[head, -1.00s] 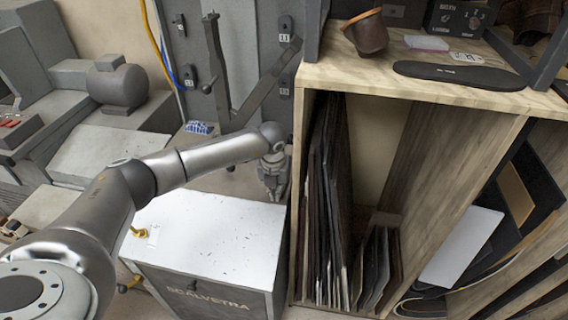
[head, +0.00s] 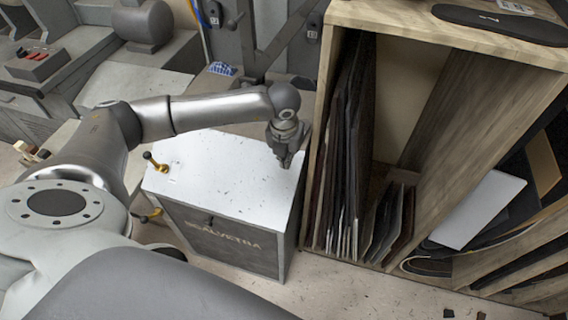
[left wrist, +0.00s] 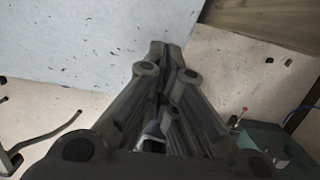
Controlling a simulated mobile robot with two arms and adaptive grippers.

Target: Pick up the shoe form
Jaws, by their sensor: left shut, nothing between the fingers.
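I cannot make out a shoe form for certain in either current view. My left gripper (head: 287,162) hangs fingers-down at the right side of the white top of a low cabinet (head: 225,172). Its fingers are shut with nothing between them. In the left wrist view the closed fingertips (left wrist: 166,48) show close to the edge of the white top (left wrist: 90,35); whether they touch it I cannot tell. My right gripper is not in view.
A wooden shelf unit (head: 480,62) with upright dark sheets (head: 345,150) stands right of the cabinet. A black sole-shaped piece (head: 500,22) lies on its top. A yellow-and-black handle (head: 153,161) sits at the cabinet's left edge. Grey machines (head: 145,22) stand behind.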

